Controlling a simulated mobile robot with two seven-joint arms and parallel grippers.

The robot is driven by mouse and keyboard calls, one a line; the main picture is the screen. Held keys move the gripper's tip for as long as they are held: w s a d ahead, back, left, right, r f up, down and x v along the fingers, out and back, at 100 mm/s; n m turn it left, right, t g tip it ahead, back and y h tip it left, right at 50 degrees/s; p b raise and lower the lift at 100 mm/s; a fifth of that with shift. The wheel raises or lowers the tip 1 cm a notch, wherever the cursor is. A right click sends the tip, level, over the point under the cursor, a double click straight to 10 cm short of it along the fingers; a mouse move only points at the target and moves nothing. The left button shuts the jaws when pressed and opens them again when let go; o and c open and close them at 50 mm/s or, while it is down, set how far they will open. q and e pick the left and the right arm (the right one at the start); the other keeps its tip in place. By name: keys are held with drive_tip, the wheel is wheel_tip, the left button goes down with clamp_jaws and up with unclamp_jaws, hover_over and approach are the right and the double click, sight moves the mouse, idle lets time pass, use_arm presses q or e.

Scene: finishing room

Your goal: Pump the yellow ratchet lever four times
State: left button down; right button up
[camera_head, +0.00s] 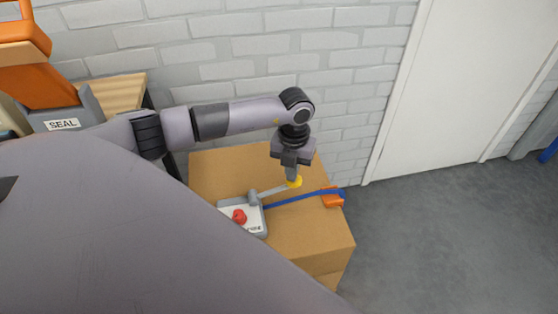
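The ratchet lever shows as a grey bar (271,190) with a yellow knob (296,182) at its far right end. It rises from a white and grey unit (242,217) with a red knob on top, on a cardboard box. My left gripper (292,177) points down with its fingertips at the yellow knob and hides part of it. Its fingers look close together, but I cannot tell whether they grip the knob or only touch it. My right gripper is not in view.
A blue strap (300,198) runs from the unit across the box (325,238) to an orange piece (333,199) at the box's right side. A white brick wall (345,95) stands close behind. A wooden table (118,92) with a "SEAL" machine (62,124) is at the left. Grey floor (450,240) at the right is clear.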

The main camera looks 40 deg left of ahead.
use_arm(q)
drive_tip(key=shift+w+d+f, duration=0.1)
drive_tip(key=shift+f, duration=0.1)
idle(0.3)
drive_tip(key=shift+w+d+f+b, duration=0.2)
drive_tip(key=shift+f+b, duration=0.2)
drive_tip(key=shift+b, duration=0.1)
drive_tip(key=shift+f, duration=0.2)
drive_tip(key=shift+w+d+f+b, duration=0.15)
drive_tip(key=shift+w+f+b, duration=0.1)
drive_tip(key=shift+b, duration=0.2)
drive_tip(key=shift+f, duration=0.2)
drive_tip(key=shift+d+f+b, duration=0.1)
drive_tip(key=shift+f+b, duration=0.05)
drive_tip(key=shift+b, duration=0.15)
